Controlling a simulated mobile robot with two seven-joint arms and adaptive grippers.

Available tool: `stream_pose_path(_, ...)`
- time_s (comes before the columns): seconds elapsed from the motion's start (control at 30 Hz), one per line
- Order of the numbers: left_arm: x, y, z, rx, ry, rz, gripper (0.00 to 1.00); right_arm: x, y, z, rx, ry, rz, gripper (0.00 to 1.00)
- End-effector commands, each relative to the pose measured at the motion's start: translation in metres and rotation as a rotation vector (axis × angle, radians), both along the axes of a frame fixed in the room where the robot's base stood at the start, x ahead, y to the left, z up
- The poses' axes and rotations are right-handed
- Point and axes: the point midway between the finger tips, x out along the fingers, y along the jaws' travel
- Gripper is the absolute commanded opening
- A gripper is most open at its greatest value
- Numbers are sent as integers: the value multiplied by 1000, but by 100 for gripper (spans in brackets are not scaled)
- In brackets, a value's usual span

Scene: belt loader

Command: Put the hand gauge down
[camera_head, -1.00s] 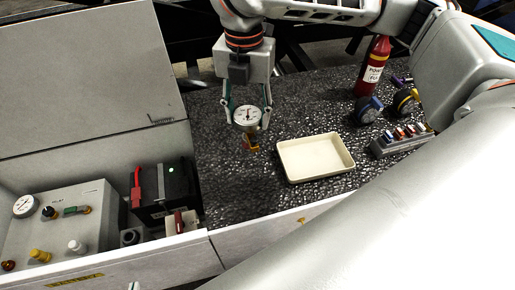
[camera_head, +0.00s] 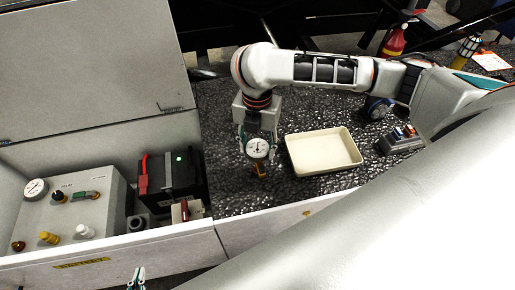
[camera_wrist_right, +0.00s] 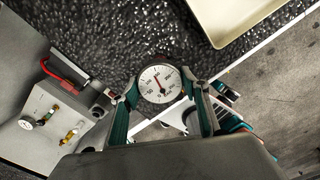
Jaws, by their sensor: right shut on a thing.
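The hand gauge has a round white dial (camera_head: 257,148) and a brass-coloured lower end. My right gripper (camera_head: 257,142) is shut on it and points down near the front edge of the dark textured top, left of the cream tray. In the right wrist view the dial (camera_wrist_right: 158,84) sits between the teal fingers (camera_wrist_right: 162,94). Whether the gauge's lower end touches the top is unclear. Only the teal tips of my left gripper (camera_head: 136,278) show at the bottom edge, in front of the cabinet; their opening is too small to judge.
The empty cream tray (camera_head: 325,168) lies just right of the gauge. A grey block with coloured parts (camera_head: 402,143) stands further right. Left is an open compartment with a gauge panel (camera_head: 70,212) and a black battery (camera_head: 168,185). A red bottle (camera_head: 395,40) stands behind.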

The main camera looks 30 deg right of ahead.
Motion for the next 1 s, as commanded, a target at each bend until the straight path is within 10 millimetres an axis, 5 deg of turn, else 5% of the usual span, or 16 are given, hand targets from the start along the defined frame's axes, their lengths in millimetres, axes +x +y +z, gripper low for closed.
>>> stream_pose_path(0.53,-1,5,-1,13,1,-9,0,0,0,-15,0,-1,-1,11)
stream_pose_path(0.57,-1,5,-1,13,0,-9,0,0,0,-16,1,-1,-1,48)
stream_pose_path(0.63,-1,5,-1,14,0,-10,0,0,0,-16,1,-1,-1,62)
stream_pose_path(1.0,-1,4,-1,11,1,-6,0,0,0,-14,0,-1,0,62)
